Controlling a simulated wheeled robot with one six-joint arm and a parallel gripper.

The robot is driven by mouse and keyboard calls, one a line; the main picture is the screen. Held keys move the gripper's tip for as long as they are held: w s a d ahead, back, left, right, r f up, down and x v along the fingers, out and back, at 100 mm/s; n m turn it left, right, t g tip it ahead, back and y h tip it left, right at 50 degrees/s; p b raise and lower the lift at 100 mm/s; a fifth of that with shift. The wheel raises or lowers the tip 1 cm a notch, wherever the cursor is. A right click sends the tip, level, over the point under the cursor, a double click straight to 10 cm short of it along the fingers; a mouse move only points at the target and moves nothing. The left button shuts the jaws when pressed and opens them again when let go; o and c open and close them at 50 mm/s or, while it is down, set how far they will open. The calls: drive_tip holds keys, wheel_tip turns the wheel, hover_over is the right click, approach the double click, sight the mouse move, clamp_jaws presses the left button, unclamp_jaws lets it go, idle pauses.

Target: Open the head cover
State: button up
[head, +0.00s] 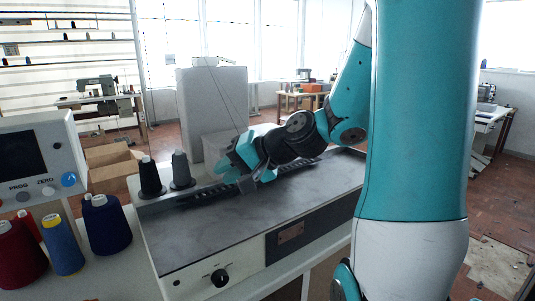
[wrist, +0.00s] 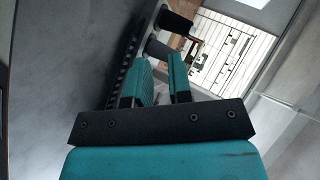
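I cannot tell for sure which part is the head cover. A tall pale grey box-shaped housing (head: 212,105) stands behind the machine bed (head: 250,215) and may be it; it looks closed. My gripper (head: 230,168) is over the back part of the bed, in front of the housing and right of two dark thread cones. In the wrist view my gripper (wrist: 162,62) shows two teal fingers with a gap between them and nothing held there. Whether a finger touches the machine is unclear.
Dark cones (head: 150,178) (head: 181,170) stand on the bed's back left. A slotted dark rail (wrist: 125,65) runs along the bed. A control panel (head: 38,160) and coloured thread spools (head: 64,245) are at left. A knob (head: 219,278) is on the front face.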

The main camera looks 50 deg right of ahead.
drive_tip(key=s+d+m+t+h+b, duration=0.15)
drive_tip(key=d+m+h, duration=0.35)
drive_tip(key=d, duration=0.6)
drive_tip(key=s+d+m+t+h+b, duration=0.1)
drive_tip(key=s+d+m+t+h, duration=0.25)
drive_tip(key=d+m, duration=0.45)
drive_tip(key=shift+n, duration=0.9)
drive_tip(key=p+x, duration=0.1)
drive_tip(key=x, duration=0.4)
drive_tip(key=d+p+x, duration=0.1)
drive_tip(key=x, duration=0.5)
drive_tip(key=d+p+x, duration=0.1)
drive_tip(key=p+x, duration=0.1)
drive_tip(key=x, duration=0.4)
drive_tip(key=shift+d+f, duration=0.15)
drive_tip(key=shift+f, duration=0.2)
clamp_jaws()
